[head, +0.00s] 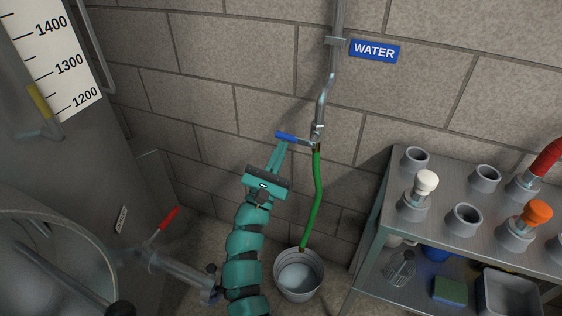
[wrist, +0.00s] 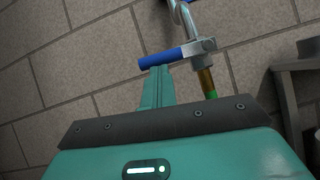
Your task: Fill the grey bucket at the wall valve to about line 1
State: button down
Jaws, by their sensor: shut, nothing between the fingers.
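The grey bucket (head: 281,272) stands on the floor below the wall valve (head: 316,136), with pale liquid inside. Its marking lines cannot be made out. A green hose (head: 318,185) runs from the valve down to the bucket. The valve's blue lever (head: 287,137) points left, roughly level and across the pipe; it also shows in the wrist view (wrist: 166,58). My gripper (head: 281,147) is shut and empty, its fingertips just under the lever's blue grip. I cannot tell whether they touch it. Whether water is flowing is hidden inside the hose.
A blue WATER sign (head: 374,51) hangs beside the pipe. A metal shelf (head: 385,215) with cups and coloured stoppers stands at right, close to the bucket. A steel tank (head: 60,160) with a scale and a red-handled valve (head: 168,219) fills the left.

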jog(key=shift+w+a+r+m+g+h+b, duration=0.1)
jog(key=shift+r+m+g+h+b, duration=0.4)
jog(key=shift+m+b, duration=0.8)
jog(key=shift+s+a+r+m+g+h+b, duration=0.1)
jog(key=shift+r+m+g+h+b, duration=0.25)
jog(key=shift+m+g+h+b, duration=0.85)
jog(key=shift+w+r+m+h+b, duration=0.1)
jog(key=shift+r+m+h+b, duration=0.25)
jog(key=shift+m+b, duration=1.1)
jog(key=shift+a+n+b, duration=0.1)
jog(key=shift+n+b, duration=0.25)
jog(key=shift+n, duration=0.1)
